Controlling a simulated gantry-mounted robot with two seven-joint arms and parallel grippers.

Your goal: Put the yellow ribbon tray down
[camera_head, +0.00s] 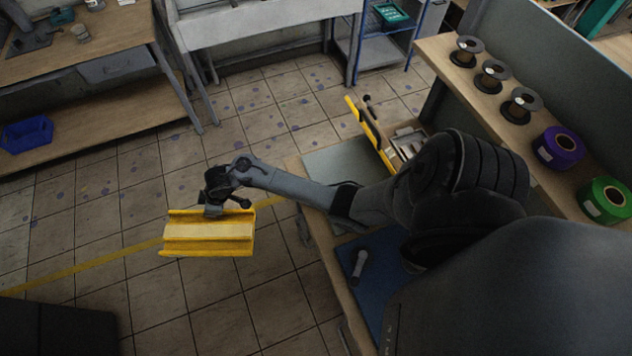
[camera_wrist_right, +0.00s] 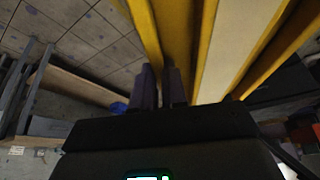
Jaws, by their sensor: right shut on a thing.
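The yellow ribbon tray (camera_head: 208,240) hangs in the air over the tiled floor, left of the workbench. My right gripper (camera_head: 214,209) is shut on its upper edge. The right arm reaches out to the left from the bench side. In the right wrist view the tray (camera_wrist_right: 238,45) fills the upper right, with the right gripper fingers (camera_wrist_right: 160,85) closed on its yellow wall. The tray's long channels show and I see no ribbon in them. My left gripper is not in view.
The workbench has a blue mat (camera_head: 347,262) and a yellow-edged holder (camera_head: 372,135). Spools (camera_head: 492,77), a purple roll (camera_head: 558,147) and a green roll (camera_head: 604,199) stand on the right shelf. A wooden table (camera_head: 95,125) with a blue bin (camera_head: 27,134) is at upper left.

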